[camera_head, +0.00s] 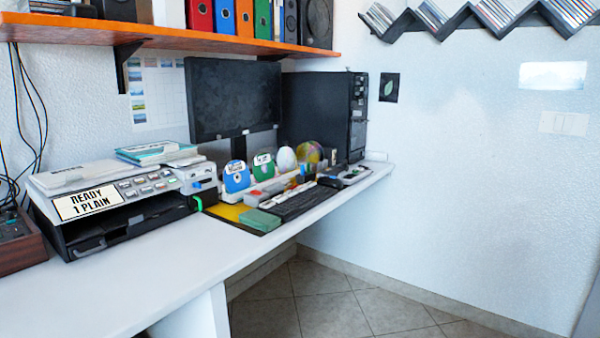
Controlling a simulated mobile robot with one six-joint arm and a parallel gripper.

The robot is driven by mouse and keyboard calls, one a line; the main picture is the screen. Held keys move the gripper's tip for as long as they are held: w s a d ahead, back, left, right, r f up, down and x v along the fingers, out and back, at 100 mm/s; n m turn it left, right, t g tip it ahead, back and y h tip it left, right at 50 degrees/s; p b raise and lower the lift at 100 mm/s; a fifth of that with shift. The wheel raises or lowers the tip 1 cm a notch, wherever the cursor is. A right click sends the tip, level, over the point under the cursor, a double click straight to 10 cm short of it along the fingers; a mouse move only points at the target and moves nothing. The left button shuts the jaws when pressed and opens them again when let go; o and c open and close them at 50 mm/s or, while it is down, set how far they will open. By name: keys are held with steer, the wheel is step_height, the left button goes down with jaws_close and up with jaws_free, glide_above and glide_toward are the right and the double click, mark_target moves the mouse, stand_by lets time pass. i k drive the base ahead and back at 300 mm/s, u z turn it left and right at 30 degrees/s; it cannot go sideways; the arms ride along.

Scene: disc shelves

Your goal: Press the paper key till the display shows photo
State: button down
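A light grey and black printer (120,205) stands on the left part of the white desk. Its display (88,204) on the front left reads "READY 1 PLAIN". A panel of several small keys (147,184) lies right of the display. The key labels are too small to read, so I cannot tell which one is the paper key. My gripper is not in view, and nothing touches the printer's keys.
A white desk (150,285) runs along the wall, with clear room in front of the printer. A monitor (232,98), a black computer tower (325,115), a keyboard (300,203) and blue and green discs stand to the right. An orange shelf (150,32) hangs above. The tiled floor (320,300) is clear.

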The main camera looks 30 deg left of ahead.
mark_target(122, 185)
steer(key=z, duration=0.1)
steer(key=k, duration=1.35)
steer(key=u, duration=1.6)
steer(key=i, duration=0.9)
steer(key=u, duration=0.05)
